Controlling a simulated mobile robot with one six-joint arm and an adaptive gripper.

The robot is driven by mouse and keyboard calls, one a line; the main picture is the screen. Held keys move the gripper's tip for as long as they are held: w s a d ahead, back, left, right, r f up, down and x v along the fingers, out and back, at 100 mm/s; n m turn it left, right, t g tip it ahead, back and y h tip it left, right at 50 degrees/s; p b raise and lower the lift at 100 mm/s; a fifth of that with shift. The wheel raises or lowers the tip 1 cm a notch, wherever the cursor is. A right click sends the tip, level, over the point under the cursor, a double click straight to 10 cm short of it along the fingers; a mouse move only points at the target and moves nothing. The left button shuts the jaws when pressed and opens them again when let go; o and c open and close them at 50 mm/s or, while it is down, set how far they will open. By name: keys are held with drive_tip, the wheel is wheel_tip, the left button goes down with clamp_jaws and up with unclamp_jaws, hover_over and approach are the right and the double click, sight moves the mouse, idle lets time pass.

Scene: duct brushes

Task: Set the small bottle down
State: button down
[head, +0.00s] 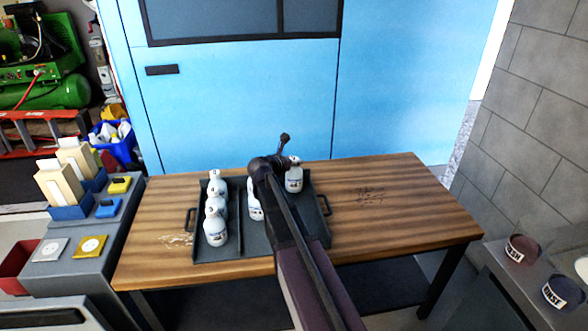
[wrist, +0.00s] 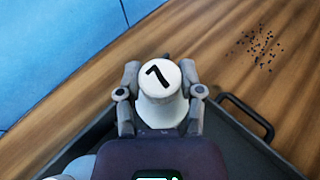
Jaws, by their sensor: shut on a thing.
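A small white bottle (wrist: 162,98) with a black mark like a 7 on its cap is between the fingers of my gripper (wrist: 160,100), which is shut on it. In the head view the bottle (head: 294,178) appears upright at the back right of the dark tray (head: 275,240). My arm partly covers the tray there. I cannot tell whether the bottle's base touches the tray. Several similar white bottles stand in the tray's left compartment (head: 215,228), and another white bottle (head: 253,205) is partly hidden beside my arm.
The tray has a divider and side handles; the right handle (wrist: 245,115) is beside my gripper. The wooden table (head: 390,215) is clear on its right, apart from dark specks (head: 370,195). A blue wall (head: 240,100) rises behind. Grey stands with blocks (head: 85,215) and labelled round items (head: 560,290) flank the table.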

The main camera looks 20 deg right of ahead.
drive_tip(key=shift+f+b, duration=0.85)
drive_tip(key=shift+f, duration=0.45)
drive_tip(key=shift+c, duration=1.2)
unclamp_jaws()
drive_tip(key=shift+r, duration=0.2)
drive_tip(key=shift+r, duration=0.1)
drive_tip(key=p+v, duration=0.4)
drive_tip(key=v, duration=0.8)
